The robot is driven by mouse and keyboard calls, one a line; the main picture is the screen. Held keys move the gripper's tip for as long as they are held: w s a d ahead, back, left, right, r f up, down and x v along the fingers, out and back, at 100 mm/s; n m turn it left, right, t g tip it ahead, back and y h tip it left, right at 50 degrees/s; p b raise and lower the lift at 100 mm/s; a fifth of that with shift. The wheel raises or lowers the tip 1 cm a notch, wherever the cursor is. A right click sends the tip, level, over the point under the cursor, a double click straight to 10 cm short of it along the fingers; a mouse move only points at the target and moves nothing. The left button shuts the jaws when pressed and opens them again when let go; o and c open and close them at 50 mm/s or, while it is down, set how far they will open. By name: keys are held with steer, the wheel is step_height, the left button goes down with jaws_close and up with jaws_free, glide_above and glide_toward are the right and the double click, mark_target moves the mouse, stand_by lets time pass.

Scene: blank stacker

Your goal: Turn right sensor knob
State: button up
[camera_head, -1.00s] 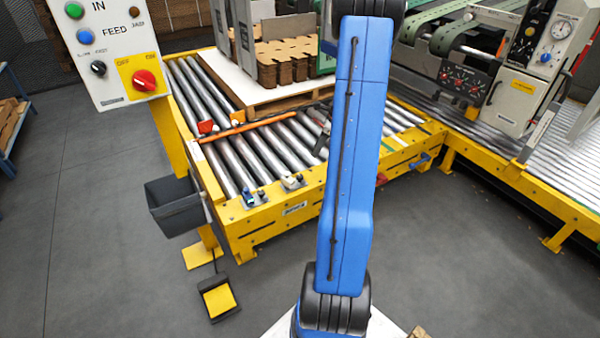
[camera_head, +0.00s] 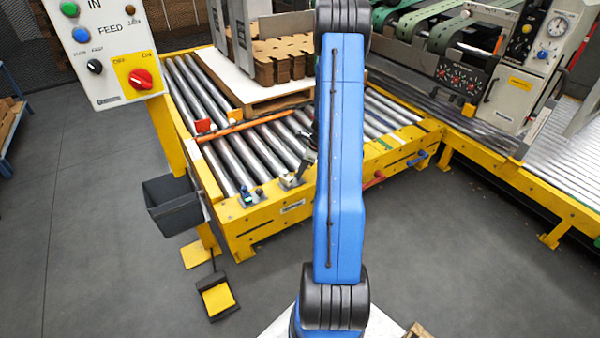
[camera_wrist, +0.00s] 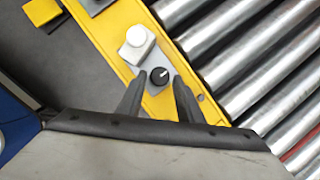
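The right sensor (camera_head: 289,181) sits on the yellow front beam of the roller conveyor, partly beside my arm. In the wrist view its white sensor head (camera_wrist: 140,36) and round black knob (camera_wrist: 159,76) share a grey bracket (camera_wrist: 132,56). The knob has a pale pointer mark. My gripper (camera_wrist: 158,84) is open, with one dark finger on each side of the knob. I cannot tell whether the fingers touch it. In the head view my gripper (camera_head: 305,160) shows small and dark, close above the right sensor. The left sensor (camera_head: 250,197) stands further left on the beam.
Metal rollers (camera_head: 232,165) lie just behind the beam. A control panel (camera_head: 102,50) with buttons and a red switch stands at upper left, above a grey bin (camera_head: 174,205). A pallet with brown cardboard (camera_head: 282,60) is at the back.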

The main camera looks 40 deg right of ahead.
steer(key=shift+x, duration=0.75)
steer(key=shift+c, duration=0.2)
steer(key=c, duration=0.7)
